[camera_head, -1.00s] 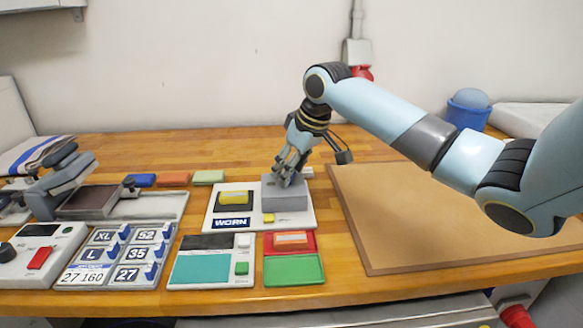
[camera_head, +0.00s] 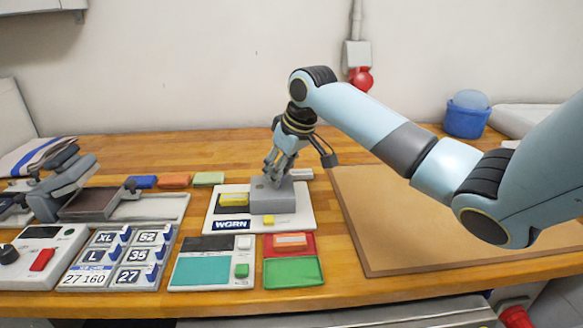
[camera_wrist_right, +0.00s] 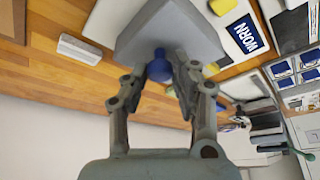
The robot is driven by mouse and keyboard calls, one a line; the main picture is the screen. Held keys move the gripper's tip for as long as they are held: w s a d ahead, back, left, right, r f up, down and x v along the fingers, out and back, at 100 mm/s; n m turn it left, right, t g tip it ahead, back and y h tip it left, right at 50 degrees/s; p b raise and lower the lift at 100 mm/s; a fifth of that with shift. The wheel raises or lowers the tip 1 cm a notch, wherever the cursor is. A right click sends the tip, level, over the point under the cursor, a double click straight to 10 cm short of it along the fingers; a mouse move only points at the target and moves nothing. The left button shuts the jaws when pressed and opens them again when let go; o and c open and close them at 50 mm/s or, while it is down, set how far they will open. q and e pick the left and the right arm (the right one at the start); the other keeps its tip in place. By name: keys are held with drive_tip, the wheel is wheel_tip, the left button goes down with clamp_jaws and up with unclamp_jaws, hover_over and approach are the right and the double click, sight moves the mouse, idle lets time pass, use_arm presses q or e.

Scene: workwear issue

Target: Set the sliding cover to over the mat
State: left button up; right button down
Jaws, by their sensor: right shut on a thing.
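The sliding cover (camera_head: 275,202) is a grey block on the right part of a white base plate (camera_head: 300,222) marked WORN. A small dark mat (camera_head: 237,209) lies to its left on the plate with a yellow block (camera_head: 233,199) on it. The cover's left edge reaches close to the yellow block. My right gripper (camera_head: 274,180) is shut on the cover's blue knob (camera_wrist_right: 158,68), which shows in the right wrist view below the grey cover (camera_wrist_right: 172,38). My left gripper is not in view.
Left of the plate stand a number panel (camera_head: 118,257) and a grey clamp-like device (camera_head: 65,190). A teal-and-black pad (camera_head: 205,270) and a red-green tray (camera_head: 293,272) are in front. A large brown board (camera_head: 440,220) lies to the right.

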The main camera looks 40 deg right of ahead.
drive_tip(key=w+a, duration=0.3)
drive_tip(key=w+a+p, duration=0.1)
drive_tip(key=w+a, duration=0.2)
drive_tip(key=a, duration=0.1)
drive_tip(key=shift+p, duration=0.3)
drive_tip(key=c, duration=1.5)
unclamp_jaws()
drive_tip(key=shift+a, duration=0.1)
drive_tip(key=o, duration=0.4)
drive_tip(key=shift+w+a, duration=0.1)
drive_tip(key=shift+r, duration=0.3)
drive_tip(key=v, duration=1.1)
drive_tip(key=shift+r, duration=0.2)
drive_tip(key=shift+s, duration=0.2)
